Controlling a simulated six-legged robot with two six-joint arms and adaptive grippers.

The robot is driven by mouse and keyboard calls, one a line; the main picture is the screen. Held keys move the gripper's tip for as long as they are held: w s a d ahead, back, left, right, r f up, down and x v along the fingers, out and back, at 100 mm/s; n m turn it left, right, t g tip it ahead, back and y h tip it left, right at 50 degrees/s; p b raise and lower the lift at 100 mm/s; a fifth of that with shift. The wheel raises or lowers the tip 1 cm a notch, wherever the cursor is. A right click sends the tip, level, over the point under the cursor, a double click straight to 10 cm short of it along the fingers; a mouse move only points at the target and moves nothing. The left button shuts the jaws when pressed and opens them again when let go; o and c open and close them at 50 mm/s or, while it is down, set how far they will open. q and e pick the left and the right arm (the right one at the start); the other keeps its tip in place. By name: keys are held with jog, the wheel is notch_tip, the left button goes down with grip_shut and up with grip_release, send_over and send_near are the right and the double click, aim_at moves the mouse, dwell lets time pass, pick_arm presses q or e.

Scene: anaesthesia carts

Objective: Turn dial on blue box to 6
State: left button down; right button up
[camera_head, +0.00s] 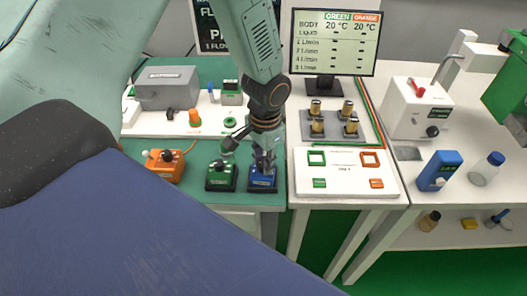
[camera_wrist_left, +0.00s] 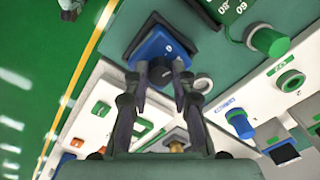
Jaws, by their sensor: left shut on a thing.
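The blue box (camera_head: 262,184) stands at the front edge of the teal-topped table, right of a green box (camera_head: 222,178). My left gripper (camera_head: 264,160) reaches down onto it from above. In the left wrist view the blue box (camera_wrist_left: 148,46) has a dark dial (camera_wrist_left: 160,72). The fingers of my left gripper (camera_wrist_left: 161,78) are on both sides of this dial, shut on it. The dial's number marks and pointer are too small or hidden to read. My right gripper is in neither view.
An orange box (camera_head: 162,168) stands left of the green box. A white panel (camera_head: 340,184) with green and orange squares lies to the right, below a monitor (camera_head: 334,42). The green box stands close beside the gripper.

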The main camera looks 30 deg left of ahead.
pick_arm(q)
jog(key=shift+r+m+p, duration=0.15)
jog(key=shift+m+p, duration=1.5)
jog(key=shift+m, duration=0.35)
jog(key=shift+m+p, duration=0.7)
jog(key=shift+m, duration=0.7)
jog(key=shift+m+p, duration=0.9)
jog(key=shift+m, duration=0.3)
jog(key=shift+m+p, duration=0.4)
jog(key=shift+m, duration=2.4)
jog(key=shift+a+m+h+b, duration=0.1)
jog(key=shift+m+h+b, duration=0.35)
jog(key=shift+m, duration=1.85)
